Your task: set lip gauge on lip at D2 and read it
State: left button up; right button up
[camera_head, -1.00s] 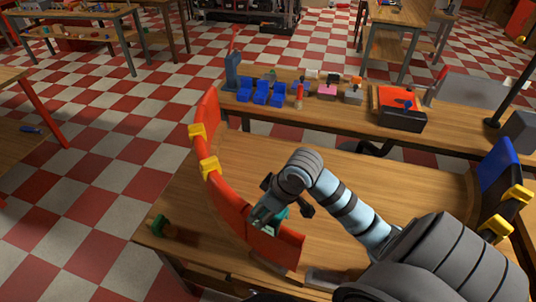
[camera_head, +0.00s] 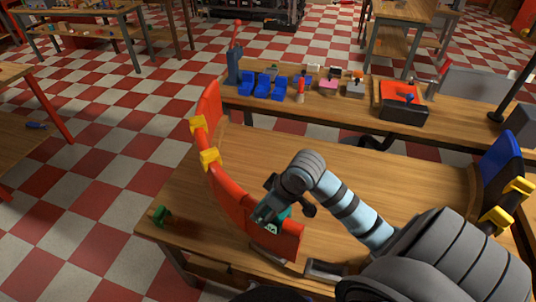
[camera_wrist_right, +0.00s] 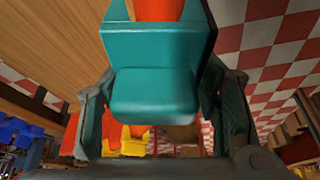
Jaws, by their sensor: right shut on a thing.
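My right gripper (camera_head: 266,211) is shut on a teal block, which I take to be the lip gauge (camera_wrist_right: 155,50). The block also shows as a small teal patch in the head view (camera_head: 284,213). It is at the near end of the curved red duct wall (camera_head: 273,239), close to its upper edge. In the right wrist view a red-orange strip (camera_wrist_right: 158,8) meets the block's far side; I cannot tell whether the block is seated on it. No D2 mark or gauge reading is legible. My left gripper is not in view.
Yellow clamps (camera_head: 209,158) sit on the red wall further back. A blue and black wall piece with yellow clamps (camera_head: 497,217) stands at the right. A small green object (camera_head: 161,214) is at the table's left corner. The wooden tabletop (camera_head: 390,175) is mostly clear.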

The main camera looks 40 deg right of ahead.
aim_at(283, 215)
jog(key=shift+f, duration=0.15)
jog(key=o, duration=1.3)
jog(key=v, duration=1.1)
jog(key=shift+d, duration=0.1)
jog(key=shift+s+r, duration=0.15)
jog(key=shift+r, duration=0.35)
